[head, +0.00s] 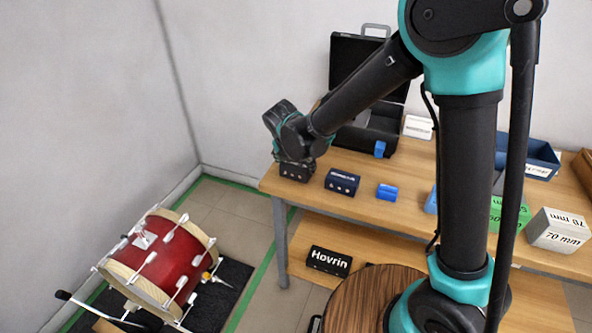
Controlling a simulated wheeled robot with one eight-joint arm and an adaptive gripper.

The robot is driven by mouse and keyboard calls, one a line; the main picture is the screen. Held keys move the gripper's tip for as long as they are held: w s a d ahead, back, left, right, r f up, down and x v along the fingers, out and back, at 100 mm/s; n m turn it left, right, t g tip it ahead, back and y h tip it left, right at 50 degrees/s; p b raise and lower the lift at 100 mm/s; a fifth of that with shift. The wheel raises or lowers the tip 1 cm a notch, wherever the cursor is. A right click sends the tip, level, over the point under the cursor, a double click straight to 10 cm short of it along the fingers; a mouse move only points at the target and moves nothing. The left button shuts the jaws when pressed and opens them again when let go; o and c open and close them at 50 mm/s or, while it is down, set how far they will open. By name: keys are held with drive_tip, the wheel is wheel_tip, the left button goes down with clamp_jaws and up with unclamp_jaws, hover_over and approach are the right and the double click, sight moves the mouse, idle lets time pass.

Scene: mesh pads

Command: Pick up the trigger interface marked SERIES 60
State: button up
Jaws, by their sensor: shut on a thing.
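My arm reaches over the left end of the wooden table (330,166). My gripper (296,161) points down and is shut on a small dark box (297,172) with light dots on its front. The box is at the table's left corner; I cannot tell whether it still touches the top. No SERIES 60 marking can be read on it, and the gripper hides its upper part. A dark navy box (342,182) with an unreadable pale label and light dots stands just to the right.
A small blue block (387,192) lies farther right. Behind stand an open black case (355,78) and a white box (418,127). A blue bin (540,154), green box (510,214) and 70 mm box (559,231) are at right. A red drum (160,258) stands left; a Hovrin box (329,262) sits below.

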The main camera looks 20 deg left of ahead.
drive_tip(key=c, duration=0.3)
drive_tip(key=shift+c, duration=0.2)
